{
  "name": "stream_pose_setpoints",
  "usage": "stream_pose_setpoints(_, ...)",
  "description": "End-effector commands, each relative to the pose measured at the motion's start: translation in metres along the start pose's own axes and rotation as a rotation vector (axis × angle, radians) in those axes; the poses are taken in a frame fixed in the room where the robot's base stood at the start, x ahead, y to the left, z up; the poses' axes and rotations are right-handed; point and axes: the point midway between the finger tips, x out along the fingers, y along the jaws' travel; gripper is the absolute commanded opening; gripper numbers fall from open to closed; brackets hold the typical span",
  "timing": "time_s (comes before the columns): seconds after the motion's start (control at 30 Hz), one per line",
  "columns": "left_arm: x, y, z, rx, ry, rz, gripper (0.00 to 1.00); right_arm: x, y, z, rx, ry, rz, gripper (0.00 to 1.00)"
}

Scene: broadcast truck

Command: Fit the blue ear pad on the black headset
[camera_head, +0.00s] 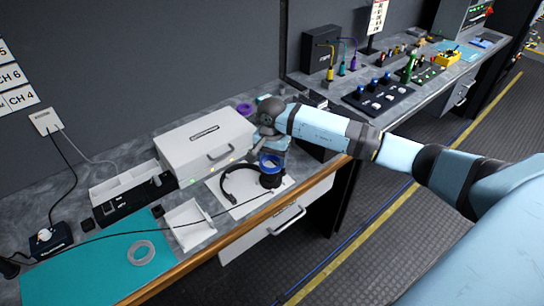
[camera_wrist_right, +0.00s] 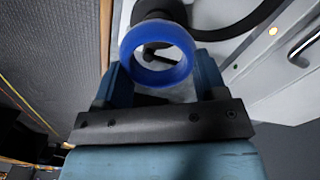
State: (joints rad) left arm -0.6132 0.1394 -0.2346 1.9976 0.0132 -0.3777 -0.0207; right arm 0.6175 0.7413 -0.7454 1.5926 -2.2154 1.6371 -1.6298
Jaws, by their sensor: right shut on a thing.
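The blue ear pad (camera_head: 270,161) is a ring held by my right gripper (camera_head: 272,152). In the right wrist view the ear pad (camera_wrist_right: 157,84) sits between the two blue fingers of that gripper (camera_wrist_right: 162,80), which is shut on it. The black headset (camera_head: 228,182) lies on a white sheet, its headband curving to the left. Its ear cup (camera_head: 271,181) is right below the pad in the head view; I cannot tell whether they touch. The wrist view shows the headset (camera_wrist_right: 160,10) just beyond the pad. My left gripper is not in view.
A white case (camera_head: 190,160) with a handle stands close behind the headset. A white open tray (camera_head: 185,232) is to its left. A grey ring (camera_head: 141,252) lies on the teal mat (camera_head: 85,272). The wooden bench edge (camera_head: 235,237) is close in front.

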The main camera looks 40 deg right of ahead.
Motion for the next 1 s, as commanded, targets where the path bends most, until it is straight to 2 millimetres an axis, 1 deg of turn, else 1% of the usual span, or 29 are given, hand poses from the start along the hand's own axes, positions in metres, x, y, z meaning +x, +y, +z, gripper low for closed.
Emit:
stream_pose_setpoints(0.03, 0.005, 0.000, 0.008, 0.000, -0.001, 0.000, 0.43, 0.010, 0.000, -0.001, 0.000, 0.001, 0.000, 0.43)
stream_pose_setpoints(0.1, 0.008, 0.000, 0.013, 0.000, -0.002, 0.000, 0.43, 0.017, 0.000, -0.001, 0.001, 0.001, -0.001, 0.43)
stream_pose_setpoints(0.33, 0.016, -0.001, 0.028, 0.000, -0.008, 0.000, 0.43, 0.033, 0.000, -0.001, 0.000, 0.002, 0.000, 0.43)
stream_pose_setpoints(0.47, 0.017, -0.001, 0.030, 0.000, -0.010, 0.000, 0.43, 0.035, 0.000, -0.001, 0.000, 0.002, -0.001, 0.43)
stream_pose_setpoints(1.0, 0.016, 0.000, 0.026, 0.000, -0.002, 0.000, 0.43, 0.035, 0.000, -0.001, 0.000, 0.001, -0.001, 0.43)
